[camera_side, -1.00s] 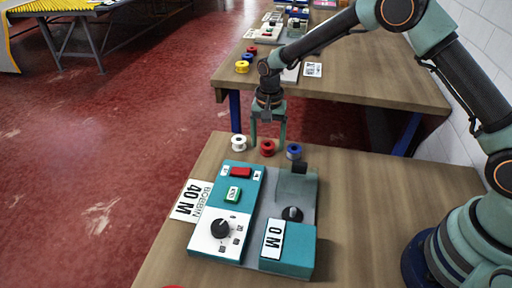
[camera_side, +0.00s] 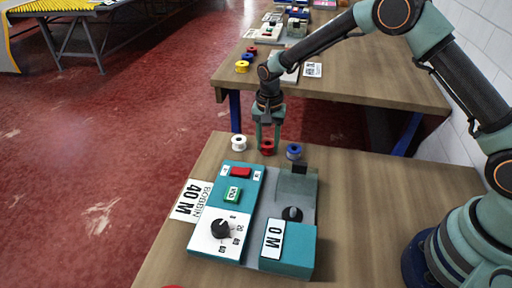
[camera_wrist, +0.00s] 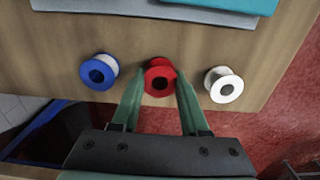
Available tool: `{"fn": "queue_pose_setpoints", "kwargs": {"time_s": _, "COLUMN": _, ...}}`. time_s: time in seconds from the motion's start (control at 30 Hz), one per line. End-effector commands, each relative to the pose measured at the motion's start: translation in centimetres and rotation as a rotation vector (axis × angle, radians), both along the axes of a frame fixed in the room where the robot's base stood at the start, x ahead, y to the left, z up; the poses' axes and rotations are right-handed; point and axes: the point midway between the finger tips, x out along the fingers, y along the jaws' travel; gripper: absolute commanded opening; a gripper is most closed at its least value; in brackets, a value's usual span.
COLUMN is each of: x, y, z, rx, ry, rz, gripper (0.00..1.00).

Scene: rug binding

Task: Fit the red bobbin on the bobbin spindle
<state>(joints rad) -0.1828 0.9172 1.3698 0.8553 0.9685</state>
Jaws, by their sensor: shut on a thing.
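The red bobbin (camera_side: 267,148) stands at the far edge of the near table, between a white bobbin (camera_side: 239,143) and a blue bobbin (camera_side: 294,151). My gripper (camera_side: 267,140) is over it with its fingers pointing down. In the wrist view the red bobbin (camera_wrist: 159,77) sits between the two fingertips, and my gripper (camera_wrist: 160,88) is shut on it. The bobbin appears to rest on the table. The teal winding machine (camera_side: 288,250) stands nearer the camera, with a dark knob-like part (camera_side: 292,213) on it. I cannot clearly tell which part is the spindle.
The white bobbin (camera_wrist: 223,85) and blue bobbin (camera_wrist: 99,72) stand close on either side of my fingers. The table's right side is clear.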

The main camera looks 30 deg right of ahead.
Motion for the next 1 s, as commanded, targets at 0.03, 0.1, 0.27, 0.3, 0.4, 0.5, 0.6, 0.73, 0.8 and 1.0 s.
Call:
{"fn": "queue_pose_setpoints", "kwargs": {"time_s": 0.03, "x": 0.0, "y": 0.0, "z": 0.4, "rx": 0.0, "ry": -0.001, "rz": 0.0, "gripper": 0.0}}
{"fn": "queue_pose_setpoints", "kwargs": {"time_s": 0.1, "x": 0.1, "y": 0.0, "z": 1.1, "rx": 0.001, "ry": -0.004, "rz": 0.0, "gripper": 0.0}}
{"fn": "queue_pose_setpoints", "kwargs": {"time_s": 0.27, "x": 0.1, "y": 0.0, "z": 3.8, "rx": 0.001, "ry": -0.006, "rz": 0.0, "gripper": 0.0}}
{"fn": "queue_pose_setpoints", "kwargs": {"time_s": 0.3, "x": 0.2, "y": 0.0, "z": 4.7, "rx": 0.001, "ry": -0.007, "rz": 0.0, "gripper": 0.0}}
{"fn": "queue_pose_setpoints", "kwargs": {"time_s": 0.4, "x": 0.2, "y": 0.0, "z": 7.5, "rx": 0.001, "ry": -0.008, "rz": 0.0, "gripper": 0.0}}
{"fn": "queue_pose_setpoints", "kwargs": {"time_s": 0.5, "x": 0.2, "y": 0.0, "z": 10.4, "rx": 0.001, "ry": -0.008, "rz": 0.0, "gripper": 0.0}}
{"fn": "queue_pose_setpoints", "kwargs": {"time_s": 0.6, "x": 0.2, "y": 0.0, "z": 13.0, "rx": 0.001, "ry": -0.007, "rz": 0.0, "gripper": 0.0}}
{"fn": "queue_pose_setpoints", "kwargs": {"time_s": 0.73, "x": 0.1, "y": 0.0, "z": 15.9, "rx": 0.001, "ry": -0.006, "rz": 0.0, "gripper": 0.0}}
{"fn": "queue_pose_setpoints", "kwargs": {"time_s": 0.8, "x": 0.1, "y": 0.0, "z": 17.1, "rx": 0.001, "ry": -0.005, "rz": 0.0, "gripper": 0.0}}
{"fn": "queue_pose_setpoints", "kwargs": {"time_s": 1.0, "x": 0.0, "y": 0.1, "z": 19.1, "rx": 0.001, "ry": -0.002, "rz": 0.0, "gripper": 0.0}}
